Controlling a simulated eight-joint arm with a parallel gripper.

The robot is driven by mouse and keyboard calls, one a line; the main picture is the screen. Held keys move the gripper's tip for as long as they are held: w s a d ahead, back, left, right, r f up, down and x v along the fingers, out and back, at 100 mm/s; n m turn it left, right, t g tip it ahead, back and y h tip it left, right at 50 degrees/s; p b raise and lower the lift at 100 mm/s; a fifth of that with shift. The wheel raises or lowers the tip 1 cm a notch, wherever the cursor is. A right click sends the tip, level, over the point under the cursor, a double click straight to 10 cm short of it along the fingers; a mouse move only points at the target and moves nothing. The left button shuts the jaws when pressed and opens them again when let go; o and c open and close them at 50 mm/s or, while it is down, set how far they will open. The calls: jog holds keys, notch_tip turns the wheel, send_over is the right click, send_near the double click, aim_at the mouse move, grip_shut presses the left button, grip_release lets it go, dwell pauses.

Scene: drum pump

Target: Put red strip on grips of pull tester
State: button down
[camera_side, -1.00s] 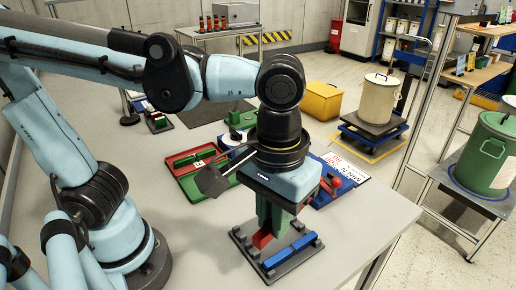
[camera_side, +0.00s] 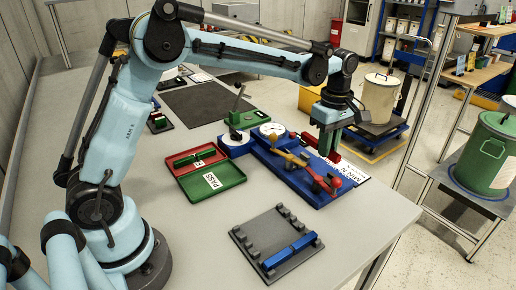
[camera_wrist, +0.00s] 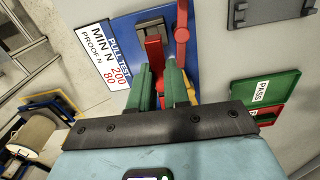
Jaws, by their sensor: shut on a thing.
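My gripper (camera_side: 328,148) has green fingers shut on the red strip (camera_side: 306,138), over the far right part of the pull tester. The strip also shows in the wrist view (camera_wrist: 154,58), reaching out beyond the fingers (camera_wrist: 158,80). The pull tester is a blue base (camera_side: 297,183) with a dial gauge (camera_side: 271,129), yellow parts (camera_side: 291,158) and a red ball-ended handle (camera_side: 335,182). In the wrist view a dark grip block (camera_wrist: 152,28) stands close to the strip's far end. I cannot tell whether they touch. The fingers hide part of the strip.
A grey slotted rack (camera_side: 262,228) holding a blue strip (camera_side: 291,250) lies at the table's front. A green PASS tray (camera_side: 216,184) and a red tray (camera_side: 196,159) lie left of the tester.

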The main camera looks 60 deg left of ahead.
jog(key=shift+w+a+f+n, duration=0.3)
jog(key=shift+w+a+f, duration=0.05)
jog(key=shift+a, duration=0.2)
jog(key=shift+f, duration=1.35)
jog(key=shift+f, duration=0.2)
jog(key=shift+f, duration=0.3)
